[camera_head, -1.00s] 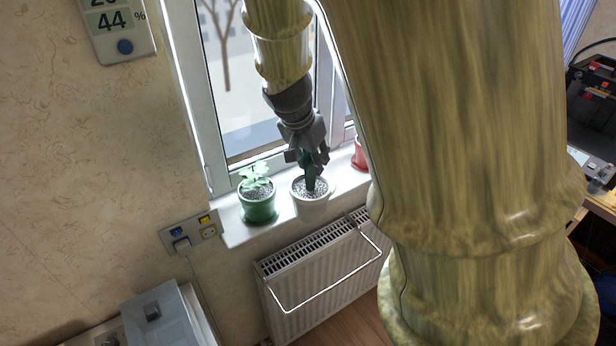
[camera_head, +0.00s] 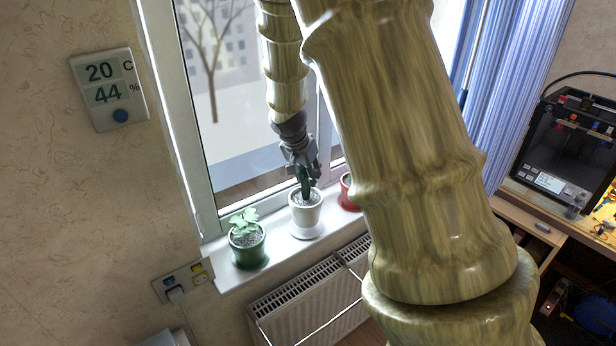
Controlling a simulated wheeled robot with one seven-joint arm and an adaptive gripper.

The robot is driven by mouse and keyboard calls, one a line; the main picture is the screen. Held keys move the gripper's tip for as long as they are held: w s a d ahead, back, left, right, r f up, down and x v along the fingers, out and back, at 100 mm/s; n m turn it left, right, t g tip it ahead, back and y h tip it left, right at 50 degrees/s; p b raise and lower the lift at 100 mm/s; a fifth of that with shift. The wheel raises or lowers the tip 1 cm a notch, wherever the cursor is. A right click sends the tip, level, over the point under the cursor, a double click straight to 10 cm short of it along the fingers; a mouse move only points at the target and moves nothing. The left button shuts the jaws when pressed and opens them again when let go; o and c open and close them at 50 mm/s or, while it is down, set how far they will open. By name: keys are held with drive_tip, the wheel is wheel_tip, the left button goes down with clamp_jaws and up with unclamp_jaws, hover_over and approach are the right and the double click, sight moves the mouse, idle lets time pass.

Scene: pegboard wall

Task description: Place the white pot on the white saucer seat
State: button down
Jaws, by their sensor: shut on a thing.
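The white pot (camera_head: 305,218) with a dark green plant (camera_head: 303,181) is upright at the window sill, between a green pot and a red pot. My gripper (camera_head: 303,178) is above it, shut on the plant's stem just over the soil. A pale saucer rim (camera_head: 308,235) shows around the foot of the white pot. I cannot tell whether the pot rests on this white saucer or hangs just above it. The far side of the saucer is hidden by the pot.
The green pot (camera_head: 247,247) stands close on the left, the red pot (camera_head: 348,194) on the right, partly hidden by my arm. The window (camera_head: 228,120) is behind and the radiator (camera_head: 305,300) below the sill (camera_head: 285,250). A printer (camera_head: 570,145) stands far right.

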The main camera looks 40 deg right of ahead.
drive_tip(key=shift+w+d, duration=0.3)
drive_tip(key=shift+d, duration=0.05)
drive_tip(key=shift+s+a+f+p, duration=0.1)
drive_tip(key=shift+f+p, duration=0.6)
drive_tip(key=shift+f, duration=0.1)
drive_tip(key=shift+f+p, duration=0.3)
drive_tip(key=shift+f, duration=0.6)
drive_tip(key=shift+f, duration=0.15)
drive_tip(key=c, duration=1.1)
unclamp_jaws()
drive_tip(key=shift+r, duration=0.2)
drive_tip(key=shift+b+v, duration=1.75)
drive_tip(key=shift+v, duration=4.2)
